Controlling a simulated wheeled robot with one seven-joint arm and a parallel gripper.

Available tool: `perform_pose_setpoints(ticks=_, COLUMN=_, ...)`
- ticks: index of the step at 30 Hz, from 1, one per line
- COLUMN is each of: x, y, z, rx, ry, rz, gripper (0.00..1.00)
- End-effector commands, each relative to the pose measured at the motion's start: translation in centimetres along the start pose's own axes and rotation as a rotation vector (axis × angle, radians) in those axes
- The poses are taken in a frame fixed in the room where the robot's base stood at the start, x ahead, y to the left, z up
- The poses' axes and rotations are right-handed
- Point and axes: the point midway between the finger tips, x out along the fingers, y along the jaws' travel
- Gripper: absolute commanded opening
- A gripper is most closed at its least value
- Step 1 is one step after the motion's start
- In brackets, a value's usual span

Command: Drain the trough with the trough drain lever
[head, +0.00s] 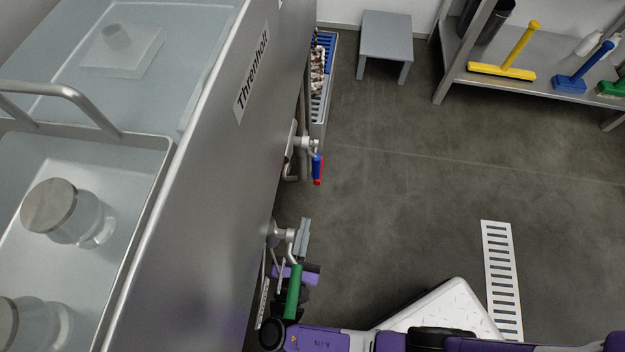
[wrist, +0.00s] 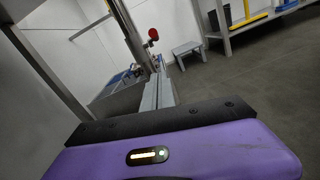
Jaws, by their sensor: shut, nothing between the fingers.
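A green-handled lever (head: 292,290) hangs from a pipe fitting on the side of the steel tank (head: 215,170), beside a small label (head: 263,304) too slanted to read. A second lever with a blue and red handle (head: 318,167) hangs farther along the tank side. A red knob or handle end (wrist: 153,34) shows in the wrist view. I cannot tell which lever is the trough drain lever. My gripper (head: 304,232) is shut and empty, its grey fingers just past the green lever, partly hidden by it. Its fingers also show in the wrist view (wrist: 158,92).
A long trough with a blue grate (head: 325,45) stands beyond the levers. A grey stool (head: 386,40) and a shelf with brushes (head: 540,75) are at the back. A slotted floor drain (head: 503,280) lies at the right. The floor between is clear.

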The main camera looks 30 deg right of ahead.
Motion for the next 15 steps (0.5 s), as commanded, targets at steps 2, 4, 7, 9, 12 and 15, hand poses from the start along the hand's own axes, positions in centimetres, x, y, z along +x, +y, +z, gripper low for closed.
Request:
perform_pose_setpoints(ticks=2, x=1.1, y=-0.2, z=-0.1, rx=0.000, ry=0.000, rz=-0.006, gripper=0.00)
perform_pose_setpoints(ticks=4, x=2.2, y=-0.2, z=-0.1, rx=-0.001, ry=0.000, rz=-0.006, gripper=0.00)
perform_pose_setpoints(ticks=7, x=4.2, y=-0.3, z=-0.2, rx=0.000, ry=0.001, rz=-0.007, gripper=0.00)
perform_pose_setpoints(ticks=9, x=5.6, y=-0.2, z=-0.2, rx=0.002, ry=0.001, rz=-0.006, gripper=0.00)
perform_pose_setpoints(ticks=12, x=7.6, y=-0.2, z=-0.3, rx=0.000, ry=0.000, rz=-0.006, gripper=0.00)
perform_pose_setpoints(ticks=15, x=9.6, y=-0.2, z=-0.2, rx=0.001, ry=0.000, rz=-0.006, gripper=0.00)
